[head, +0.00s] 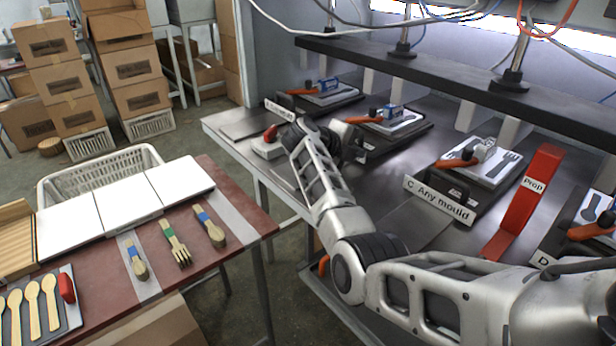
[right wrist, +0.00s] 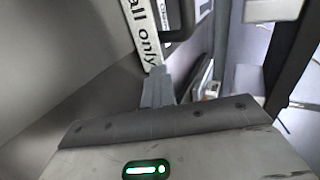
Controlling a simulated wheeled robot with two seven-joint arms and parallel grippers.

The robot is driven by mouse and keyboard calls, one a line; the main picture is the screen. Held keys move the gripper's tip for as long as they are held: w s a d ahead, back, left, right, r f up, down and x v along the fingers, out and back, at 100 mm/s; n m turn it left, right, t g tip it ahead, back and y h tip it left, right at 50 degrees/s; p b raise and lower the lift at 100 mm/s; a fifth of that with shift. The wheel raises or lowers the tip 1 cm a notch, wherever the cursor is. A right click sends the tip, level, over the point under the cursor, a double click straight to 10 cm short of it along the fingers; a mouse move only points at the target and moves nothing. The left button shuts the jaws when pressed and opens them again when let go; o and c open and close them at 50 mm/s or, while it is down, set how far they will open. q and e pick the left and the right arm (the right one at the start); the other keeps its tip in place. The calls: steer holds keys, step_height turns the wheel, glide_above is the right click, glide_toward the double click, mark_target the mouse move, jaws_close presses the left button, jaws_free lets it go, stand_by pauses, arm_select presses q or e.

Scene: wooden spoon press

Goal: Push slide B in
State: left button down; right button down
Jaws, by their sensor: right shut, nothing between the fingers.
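Slide B (head: 408,122) is the second station from the left on the metal press table in the head view. It carries a pale plate with a blue-and-white piece and an orange handle. My right arm reaches across to its front, and my wrist hides its label and part of its front. In the right wrist view my right gripper (right wrist: 158,88) is shut and empty. Its fingertips are close to a white label (right wrist: 146,30) ending in "all only" and a dark handle (right wrist: 186,14). I cannot tell whether they touch. My left gripper is out of view.
A slide with a label starting with A (head: 330,92) lies farther left. Slide C (head: 485,165) and a red prop (head: 525,200) lie to the right. A black press beam (head: 430,68) spans above. A red-brown table (head: 240,205) with wooden cutlery stands at left.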

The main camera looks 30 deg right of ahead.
steer(key=shift+d+r, duration=0.25)
steer(key=a, duration=0.1)
steer(key=a+p, duration=0.1)
steer(key=a, duration=0.1)
steer(key=a+p, duration=0.1)
steer(key=shift+s+a, duration=0.35)
steer(key=shift+a, duration=0.05)
steer(key=b+v, duration=0.1)
steer(key=v, duration=0.8)
steer(key=shift+a, duration=0.25)
steer(key=shift+s, duration=0.2)
